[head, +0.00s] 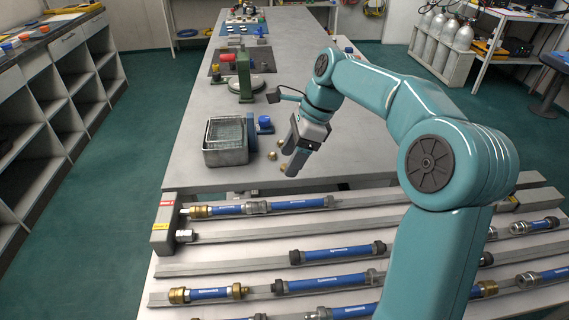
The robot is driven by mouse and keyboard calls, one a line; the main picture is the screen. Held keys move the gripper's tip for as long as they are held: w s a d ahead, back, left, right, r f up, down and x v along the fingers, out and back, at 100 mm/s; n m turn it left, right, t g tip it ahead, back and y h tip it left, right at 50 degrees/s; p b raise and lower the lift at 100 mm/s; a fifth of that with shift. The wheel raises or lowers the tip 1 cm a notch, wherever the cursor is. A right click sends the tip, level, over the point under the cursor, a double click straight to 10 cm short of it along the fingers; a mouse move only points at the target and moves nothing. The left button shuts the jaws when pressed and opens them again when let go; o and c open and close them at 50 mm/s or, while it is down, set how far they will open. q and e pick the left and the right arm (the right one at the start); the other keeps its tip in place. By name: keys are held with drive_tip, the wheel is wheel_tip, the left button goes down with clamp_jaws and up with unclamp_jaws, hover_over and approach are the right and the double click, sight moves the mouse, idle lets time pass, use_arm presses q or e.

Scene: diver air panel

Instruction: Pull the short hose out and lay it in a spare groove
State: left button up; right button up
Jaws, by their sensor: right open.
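Blue hoses with metal end fittings lie along the grey rails of the rack in the head view. In the back row a short blue hose (228,210) has a brass fitting at its left end, at the grey end block (165,228) with red and yellow labels. A grey coupling joins its right end to another blue hose (300,203). The second row (240,232) shows a bare stretch beside a silver fitting (184,236). My right gripper (291,164) is open and empty, pointing down above the grey table behind the rack. My left gripper is out of view.
A metal basket (226,141) stands on the table left of my right gripper, with small brass fittings (271,156) close by. A green press-like device (244,75) stands farther back. My right arm hides part of the rack's right side.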

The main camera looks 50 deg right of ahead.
sight(279, 203)
drive_tip(key=b+x, duration=0.3)
drive_tip(key=x, duration=1.3)
drive_tip(key=shift+s, duration=0.15)
clamp_jaws()
drive_tip(key=shift+s+d+p, duration=0.3)
drive_tip(key=shift+s+d, duration=0.8)
drive_tip(key=shift+d, duration=0.3)
wheel_tip(279, 203, up, 6)
drive_tip(key=p, duration=0.6)
drive_tip(key=shift+f, duration=0.15)
